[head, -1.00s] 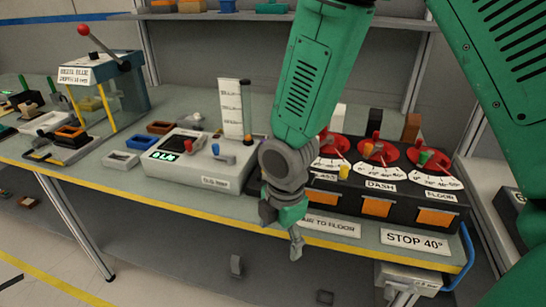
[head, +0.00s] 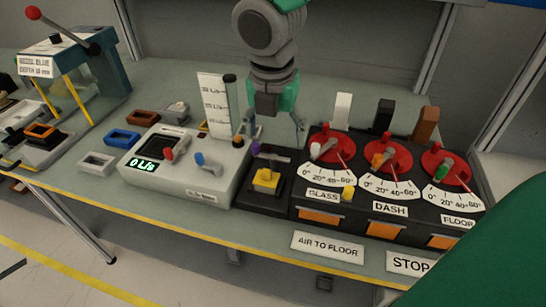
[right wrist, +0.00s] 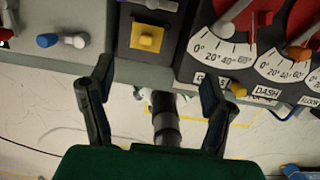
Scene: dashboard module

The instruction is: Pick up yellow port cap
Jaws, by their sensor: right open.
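Two yellow pieces could be the port cap, and I cannot tell which is meant. One is a square yellow piece with a raised centre (head: 266,181) on a dark module between the grey box and the dial unit. It also shows at the top of the right wrist view (right wrist: 146,37). The other is a small yellow knob (head: 348,193) beside the GLASS label, also seen in the right wrist view (right wrist: 238,90). My right gripper (head: 277,132) hangs open and empty above and behind the square piece in the head view. Its spread fingers (right wrist: 157,75) touch neither piece. My left gripper is out of view.
The black dial unit (head: 380,215), with red dials and levers, stands at the right. The grey box (head: 190,178) with a digital display and a clear scale column (head: 214,105) stands at the left. Small trays lie farther left. The yellow-edged bench front is near.

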